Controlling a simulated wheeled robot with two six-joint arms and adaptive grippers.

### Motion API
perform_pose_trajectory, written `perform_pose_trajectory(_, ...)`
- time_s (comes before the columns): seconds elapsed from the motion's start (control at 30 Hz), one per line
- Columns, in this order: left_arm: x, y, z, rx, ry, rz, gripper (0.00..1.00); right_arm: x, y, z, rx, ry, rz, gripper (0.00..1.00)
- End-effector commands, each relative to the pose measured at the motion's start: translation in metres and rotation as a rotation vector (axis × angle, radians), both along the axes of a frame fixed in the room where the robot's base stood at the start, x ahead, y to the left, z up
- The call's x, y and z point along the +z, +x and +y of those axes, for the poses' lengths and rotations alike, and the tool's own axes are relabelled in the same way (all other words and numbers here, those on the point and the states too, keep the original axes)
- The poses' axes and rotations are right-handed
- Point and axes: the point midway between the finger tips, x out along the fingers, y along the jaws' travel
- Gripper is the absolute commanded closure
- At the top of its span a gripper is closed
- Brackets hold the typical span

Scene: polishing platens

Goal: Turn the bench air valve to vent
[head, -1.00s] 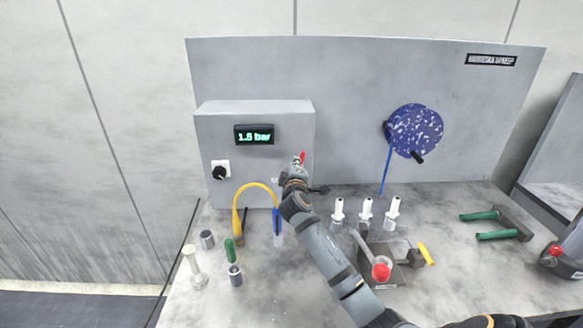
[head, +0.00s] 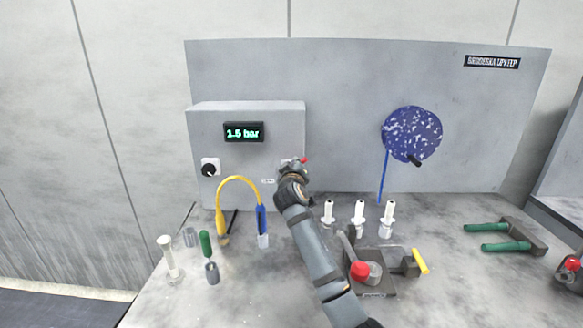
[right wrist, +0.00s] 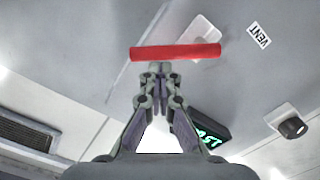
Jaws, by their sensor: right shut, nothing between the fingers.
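The bench air valve's red lever (head: 304,159) shows at the right edge of the grey box front, partly hidden behind my right gripper (head: 292,174). In the right wrist view the red lever (right wrist: 175,52) lies crosswise just beyond my right gripper's fingertips (right wrist: 157,72). The fingers are shut with nothing between them. They are at or very near the lever; I cannot tell whether they touch. A VENT label (right wrist: 259,36) is on the panel, apart from the lever. My left gripper is not in view.
The display (head: 243,132) reads 1.5 bar, with a black knob (head: 209,169) below it. A blue speckled disc (head: 411,133) is on the back panel.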

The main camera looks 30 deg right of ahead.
Motion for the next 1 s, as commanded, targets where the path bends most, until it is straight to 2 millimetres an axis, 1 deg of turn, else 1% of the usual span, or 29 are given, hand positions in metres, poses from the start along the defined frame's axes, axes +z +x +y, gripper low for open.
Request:
perform_pose_trajectory(0.03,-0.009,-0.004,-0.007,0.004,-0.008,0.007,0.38,-0.005,-0.001,0.003,-0.001,0.024,-0.016,1.00)
perform_pose_trajectory(0.1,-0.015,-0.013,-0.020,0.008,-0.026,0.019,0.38,-0.005,-0.002,0.002,-0.002,0.060,-0.038,1.00)
perform_pose_trajectory(0.2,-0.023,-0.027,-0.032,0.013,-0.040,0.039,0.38,-0.008,-0.004,-0.001,-0.004,0.117,-0.073,1.00)
perform_pose_trajectory(0.27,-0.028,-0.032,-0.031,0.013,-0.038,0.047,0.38,-0.010,-0.005,-0.003,-0.001,0.157,-0.097,1.00)
perform_pose_trajectory(0.3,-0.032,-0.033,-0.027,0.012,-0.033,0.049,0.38,-0.011,-0.006,-0.004,-0.003,0.182,-0.113,1.00)
perform_pose_trajectory(0.43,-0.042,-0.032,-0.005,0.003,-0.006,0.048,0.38,-0.016,-0.008,-0.008,-0.003,0.273,-0.169,1.00)
perform_pose_trajectory(0.53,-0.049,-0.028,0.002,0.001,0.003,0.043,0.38,-0.019,-0.009,-0.010,-0.002,0.340,-0.209,1.00)
perform_pose_trajectory(0.63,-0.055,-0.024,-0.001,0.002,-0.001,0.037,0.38,-0.022,-0.010,-0.012,-0.002,0.395,-0.243,1.00)
perform_pose_trajectory(0.73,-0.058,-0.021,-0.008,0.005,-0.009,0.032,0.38,-0.023,-0.011,-0.013,-0.001,0.427,-0.261,1.00)
perform_pose_trajectory(0.87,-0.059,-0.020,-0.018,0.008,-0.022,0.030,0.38,-0.024,-0.012,-0.014,-0.002,0.435,-0.266,1.00)
perform_pose_trajectory(1.0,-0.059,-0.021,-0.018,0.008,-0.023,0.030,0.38,-0.026,-0.012,-0.015,-0.002,0.434,-0.265,1.00)
